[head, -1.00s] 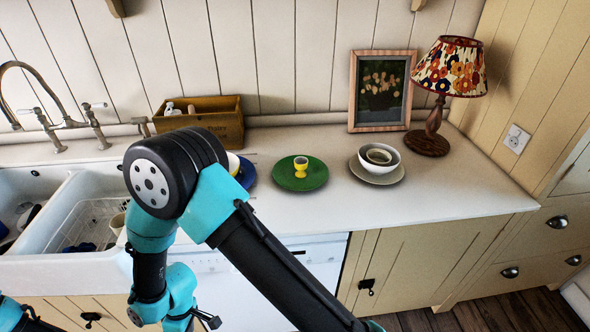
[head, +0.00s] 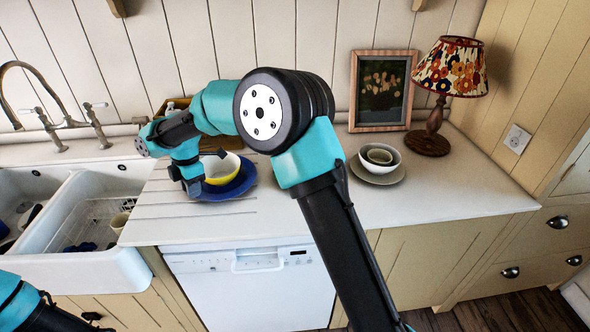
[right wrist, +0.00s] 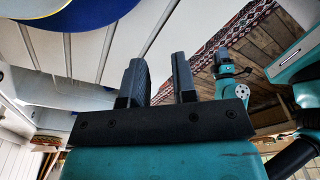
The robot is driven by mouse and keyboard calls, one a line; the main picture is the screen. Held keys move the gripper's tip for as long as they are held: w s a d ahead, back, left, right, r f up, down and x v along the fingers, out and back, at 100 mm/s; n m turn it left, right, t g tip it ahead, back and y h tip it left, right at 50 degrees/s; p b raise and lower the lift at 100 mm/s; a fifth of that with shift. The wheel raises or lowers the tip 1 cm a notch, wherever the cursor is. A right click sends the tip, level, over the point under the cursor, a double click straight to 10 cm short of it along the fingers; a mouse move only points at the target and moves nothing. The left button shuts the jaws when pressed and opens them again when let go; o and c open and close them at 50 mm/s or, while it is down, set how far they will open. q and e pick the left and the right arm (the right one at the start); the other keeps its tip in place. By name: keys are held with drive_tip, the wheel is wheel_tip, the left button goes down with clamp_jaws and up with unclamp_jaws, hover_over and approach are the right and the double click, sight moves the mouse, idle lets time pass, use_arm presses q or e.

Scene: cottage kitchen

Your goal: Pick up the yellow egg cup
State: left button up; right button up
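The yellow egg cup and the green plate it stood on are hidden in the head view now, behind my right arm. My right gripper (head: 193,188) is at the left rim of the blue plate, beside the yellow and white bowl (head: 222,169). In the right wrist view its two fingers (right wrist: 158,75) are apart with nothing between them, so it is open and empty. Part of my left arm shows at the lower left of the head view; its gripper cannot be made out.
The blue plate (head: 240,184) holds the bowl. White bowls (head: 379,158) on a saucer (head: 370,176) stand right of my arm. A framed picture (head: 381,91) and a lamp (head: 452,68) stand behind. The sink (head: 75,215) is at left. The right counter front (head: 450,195) is clear.

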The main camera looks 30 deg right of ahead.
drive_tip(key=d+r, duration=0.5)
drive_tip(key=d, duration=0.7)
drive_tip(key=w+d+r, duration=0.1)
drive_tip(key=d+r, duration=0.3)
drive_tip(key=d, duration=0.8)
drive_tip(key=w+d+r+n+h, duration=0.1)
drive_tip(key=d+r, duration=0.4)
drive_tip(key=d, duration=0.7)
drive_tip(key=shift+w+r+t, duration=0.15)
drive_tip(key=shift+r+t, duration=0.15)
wheel_tip(320, 180, down, 12)
drive_tip(key=shift+f, duration=0.15)
drive_tip(key=shift+f, duration=0.1)
drive_tip(key=shift+s+a+f, duration=0.1)
drive_tip(key=shift+s+f, duration=0.05)
drive_tip(key=shift+f, duration=1.1)
drive_tip(key=shift+s+f, duration=0.1)
drive_tip(key=shift+f, duration=1.15)
drive_tip(key=shift+c, duration=0.4)
